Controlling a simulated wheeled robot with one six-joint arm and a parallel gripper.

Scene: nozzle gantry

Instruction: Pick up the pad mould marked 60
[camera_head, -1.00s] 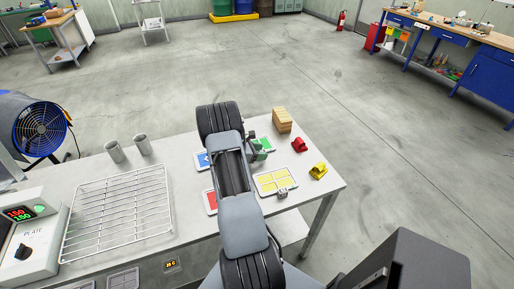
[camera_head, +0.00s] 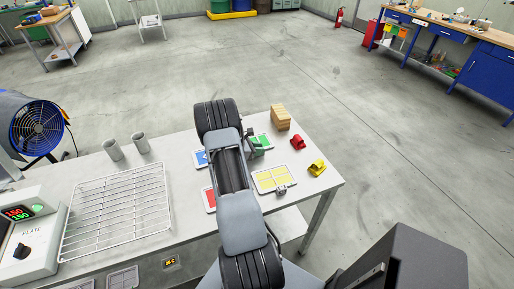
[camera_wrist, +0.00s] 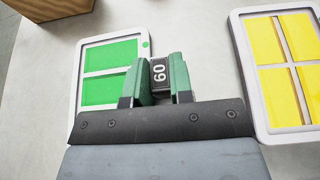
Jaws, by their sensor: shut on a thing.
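The mould is at the right edge of a white-framed tray with green panels (camera_wrist: 112,72). I cannot tell whether it touches the table. In the head view my gripper (camera_head: 256,147) is by the green tray, and my arm hides much of this area.
A yellow-panelled tray (camera_head: 272,180) lies to the right, with a small grey object (camera_head: 281,190) at its edge. Red (camera_head: 298,142) and yellow (camera_head: 317,168) pieces and a wooden block (camera_head: 281,117) are nearby. A wire rack (camera_head: 117,210) and two grey cylinders stand left.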

